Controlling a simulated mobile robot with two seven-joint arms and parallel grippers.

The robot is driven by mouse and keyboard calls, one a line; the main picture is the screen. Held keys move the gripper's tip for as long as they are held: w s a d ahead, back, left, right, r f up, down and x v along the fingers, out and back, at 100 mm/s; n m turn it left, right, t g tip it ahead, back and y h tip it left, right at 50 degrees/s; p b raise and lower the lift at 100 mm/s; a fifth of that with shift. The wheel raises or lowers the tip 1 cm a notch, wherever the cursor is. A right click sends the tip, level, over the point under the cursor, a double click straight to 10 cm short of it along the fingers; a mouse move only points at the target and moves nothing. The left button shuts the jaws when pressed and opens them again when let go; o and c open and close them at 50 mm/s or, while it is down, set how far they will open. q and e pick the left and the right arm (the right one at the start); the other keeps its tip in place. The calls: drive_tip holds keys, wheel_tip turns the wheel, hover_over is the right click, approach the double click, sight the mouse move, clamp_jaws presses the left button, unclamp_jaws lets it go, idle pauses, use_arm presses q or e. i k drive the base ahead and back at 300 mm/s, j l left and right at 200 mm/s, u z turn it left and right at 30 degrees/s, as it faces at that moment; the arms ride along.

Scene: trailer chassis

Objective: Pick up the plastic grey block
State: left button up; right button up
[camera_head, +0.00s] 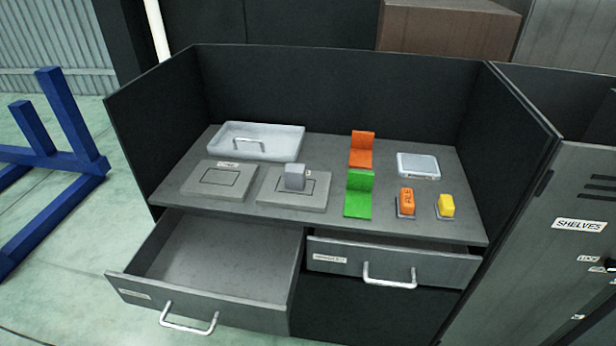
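The grey block (295,177) stands upright on the right one of two flat grey plates (277,198) on the workbench top. It sits near the top edge of the square outlined on that plate. Nothing is touching it from above. Neither of my grippers is in the head view.
The left drawer (215,262) is open and empty; the right drawer (391,262) is slightly open. Dark panels enclose the bench.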

sight(295, 175)
drive_tip(key=i+l, duration=0.15)
drive_tip(key=l, duration=0.15)
drive_tip(key=i+l, duration=0.1)
drive_tip(key=l, duration=0.2)
drive_tip(key=i+l, duration=0.15)
drive_tip(key=l, duration=0.15)
drive_tip(key=i+l, duration=0.15)
drive_tip(key=l, duration=0.2)
